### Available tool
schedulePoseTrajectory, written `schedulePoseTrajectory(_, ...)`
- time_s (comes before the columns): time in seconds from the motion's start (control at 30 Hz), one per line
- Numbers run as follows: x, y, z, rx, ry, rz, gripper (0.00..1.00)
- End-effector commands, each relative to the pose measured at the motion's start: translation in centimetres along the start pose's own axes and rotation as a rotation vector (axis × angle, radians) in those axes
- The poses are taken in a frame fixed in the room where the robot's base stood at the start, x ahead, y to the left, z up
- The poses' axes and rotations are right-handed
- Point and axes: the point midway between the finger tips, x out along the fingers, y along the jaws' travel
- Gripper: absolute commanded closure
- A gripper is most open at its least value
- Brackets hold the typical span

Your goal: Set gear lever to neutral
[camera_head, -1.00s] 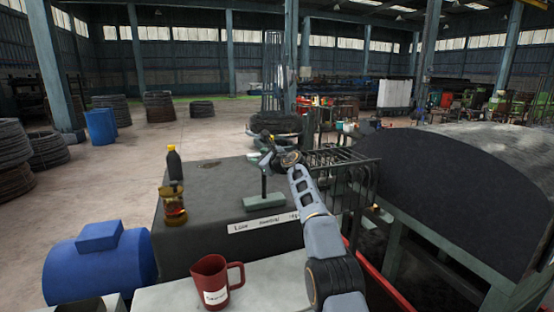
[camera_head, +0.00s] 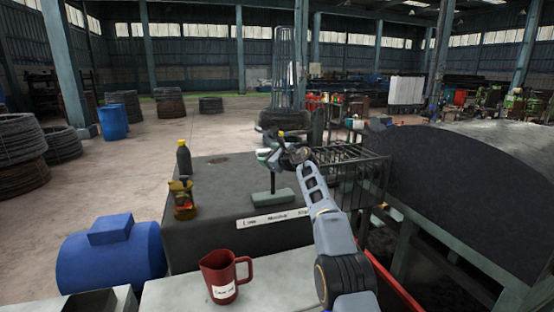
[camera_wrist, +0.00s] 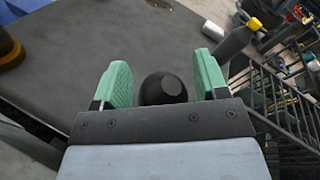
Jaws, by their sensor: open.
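The gear lever stands on the dark machine housing, with a grey-green base (camera_head: 272,205) and a thin upright post (camera_head: 272,182). My gripper (camera_head: 268,153) is at the top of the post and hides the lever's upper end in the head view. In the wrist view a round black knob (camera_wrist: 163,88) sits between the two green fingers of my open gripper (camera_wrist: 162,82), with a small gap at the right finger. A white label strip (camera_head: 275,218) lies in front of the base; its middle word seems to read Neutral.
A dark bottle with a yellow cap (camera_head: 183,160) and an amber jar (camera_head: 183,200) stand on the housing's left. A red mug (camera_head: 224,277) stands on the pale front surface. A wire cage (camera_head: 350,168) and large dark drum (camera_head: 460,180) are at right.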

Motion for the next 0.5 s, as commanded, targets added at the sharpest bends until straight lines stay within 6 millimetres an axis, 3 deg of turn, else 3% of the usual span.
schedulePoseTrajectory(0.27, -2.4, 0.4, -0.7, -0.002, -0.002, -0.003, 0.33)
schedulePoseTrajectory(0.5, -6.8, 0.3, -0.6, 0.0, -0.002, -0.004, 0.33)
